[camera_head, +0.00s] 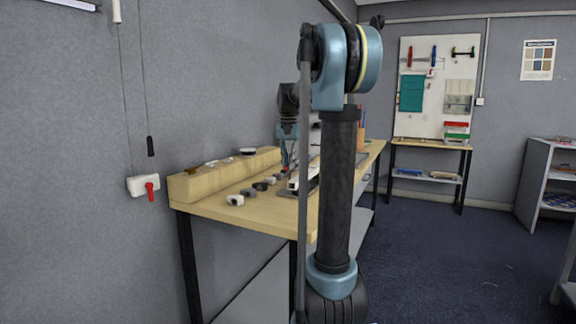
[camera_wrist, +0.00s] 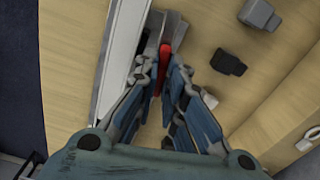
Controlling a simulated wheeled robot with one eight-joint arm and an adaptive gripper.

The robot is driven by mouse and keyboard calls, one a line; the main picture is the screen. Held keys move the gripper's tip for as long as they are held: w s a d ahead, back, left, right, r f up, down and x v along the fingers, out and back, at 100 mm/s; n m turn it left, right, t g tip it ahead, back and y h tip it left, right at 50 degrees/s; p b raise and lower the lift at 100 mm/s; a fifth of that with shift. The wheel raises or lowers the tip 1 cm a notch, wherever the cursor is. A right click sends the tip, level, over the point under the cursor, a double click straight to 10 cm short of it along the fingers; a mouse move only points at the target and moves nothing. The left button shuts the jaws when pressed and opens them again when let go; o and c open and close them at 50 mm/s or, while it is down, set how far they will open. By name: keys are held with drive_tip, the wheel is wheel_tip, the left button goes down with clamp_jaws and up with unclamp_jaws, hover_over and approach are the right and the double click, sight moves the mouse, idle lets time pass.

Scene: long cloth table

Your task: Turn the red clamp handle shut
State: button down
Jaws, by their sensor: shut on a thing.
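The red clamp handle (camera_wrist: 165,62) is a slim red bar in the upper middle of the wrist view. It stands between the fingers of my gripper (camera_wrist: 162,76), which is shut on it. A grey metal clamp body (camera_wrist: 152,32) lies just beyond the handle, beside a long white-and-grey rail (camera_wrist: 122,50). The fingers hide part of the clamp and the handle's lower end. In the head view my gripper (camera_head: 287,164) is low over the table, and the handle there is too small to make out clearly.
Small grey and black blocks (camera_wrist: 229,62) lie on the wooden table (camera_head: 262,214) to the right of the clamp in the wrist view. A raised wooden ledge (camera_head: 215,179) runs along the wall. A red-levered switch (camera_head: 149,191) is on the wall at left.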

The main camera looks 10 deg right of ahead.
drive_tip(key=n, duration=1.2)
drive_tip(key=shift+n, duration=2.2)
drive_tip(key=c, duration=1.7)
unclamp_jaws()
drive_tip(key=shift+r, duration=0.1)
wheel_tip(320, 180, up, 12)
drive_tip(key=shift+w+f, duration=0.1)
